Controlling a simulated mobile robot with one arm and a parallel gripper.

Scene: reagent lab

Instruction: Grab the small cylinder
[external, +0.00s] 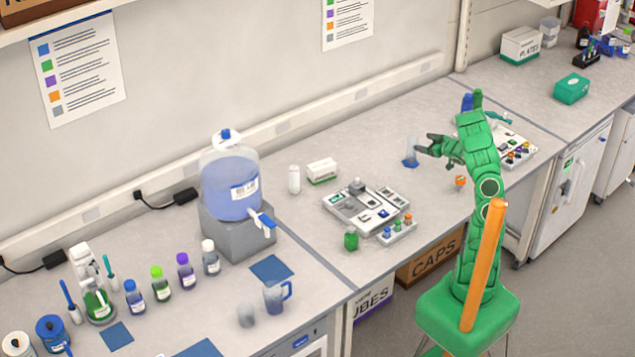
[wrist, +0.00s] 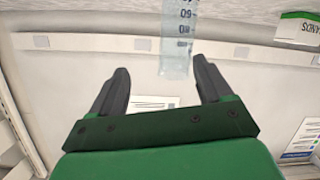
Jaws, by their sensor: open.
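A small clear graduated cylinder (external: 410,148) with a blue base stands upright on the bench, just left of my gripper (external: 421,145). In the wrist view the cylinder (wrist: 178,38), with dark scale marks, shows at the top, nearer the right finger. My gripper also shows in the wrist view (wrist: 160,68). Its two dark fingers are spread wide, with nothing held between them. The cylinder appears just beyond the fingertips; the exact gap is hard to tell. Its base is out of the wrist view.
A small orange item (external: 460,181) stands below my forearm. A grey instrument panel (external: 340,222) lies to the left, and another device (external: 515,158) sits behind my arm to the right. The bench between the panel and the cylinder is mostly clear.

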